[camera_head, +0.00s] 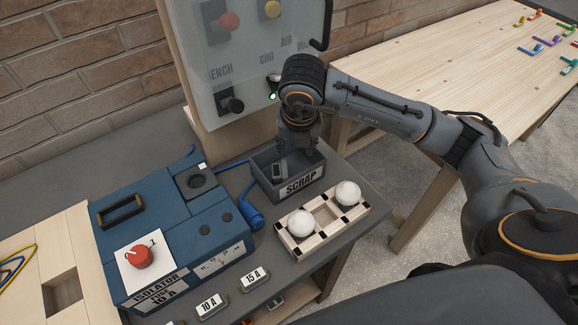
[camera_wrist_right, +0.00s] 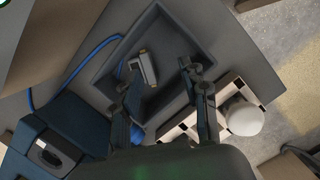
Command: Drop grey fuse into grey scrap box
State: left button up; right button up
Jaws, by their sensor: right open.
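The grey scrap box (camera_head: 301,186), labelled SCRAP, stands on the dark bench; its tray-like inside also shows in the wrist view (camera_wrist_right: 172,36). The grey fuse (camera_wrist_right: 148,68), a small block with pale metal ends, shows within the box outline in the wrist view, close to one fingertip. Whether it touches that finger or lies fully on the box floor I cannot tell. My right gripper (camera_wrist_right: 162,72) is open, its fingers apart over the box. In the head view it points down into the box (camera_head: 298,150) and partly hides the inside. My left gripper is not in view.
A wooden rack (camera_head: 320,224) with two white balls sits just in front of the box. A blue isolator unit (camera_head: 165,240) with a red knob and a blue cable stands left. A grey switch panel (camera_head: 245,60) rises behind. A wooden table (camera_head: 440,60) is at right.

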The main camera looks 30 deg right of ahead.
jog(key=s+a+r, duration=0.1)
jog(key=s+a, duration=0.1)
jog(key=s, duration=0.4)
jog(key=s+a+r, duration=0.2)
jog(key=s, duration=0.4)
jog(key=shift+a, duration=0.4)
jog(key=shift+f, duration=0.1)
